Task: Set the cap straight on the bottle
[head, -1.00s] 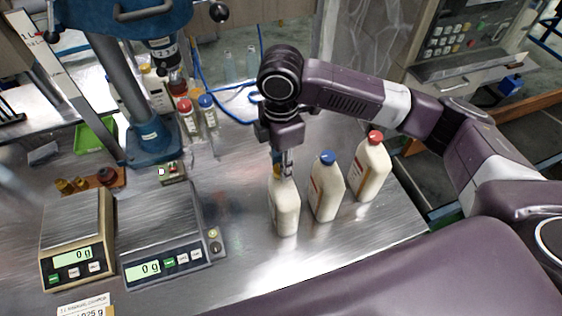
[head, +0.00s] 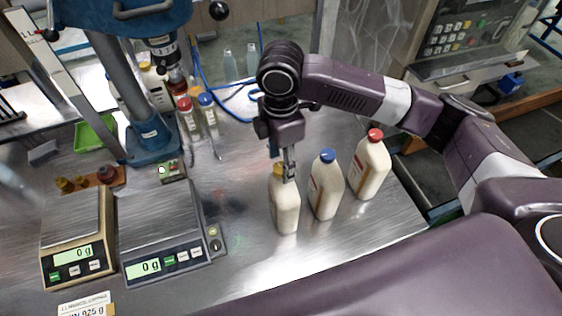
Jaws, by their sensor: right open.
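Three cream-coloured bottles stand in a row on the metal table. The left bottle (head: 285,208) has a yellow cap (head: 278,171), partly hidden by my gripper. I cannot tell whether that cap sits straight. The middle bottle (head: 326,190) has a blue cap (head: 327,156). The right bottle (head: 370,170) has a red cap (head: 375,135). My right gripper (head: 289,176) points down at the top of the left bottle, its fingers at the yellow cap. It is open. My left gripper is out of view.
Two scales (head: 70,262) and (head: 165,257) stand at the left, both reading 0 g. A blue drill press (head: 150,142) stands behind them, with several small bottles (head: 187,117) beside it. A green tray (head: 95,135) lies at the back left.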

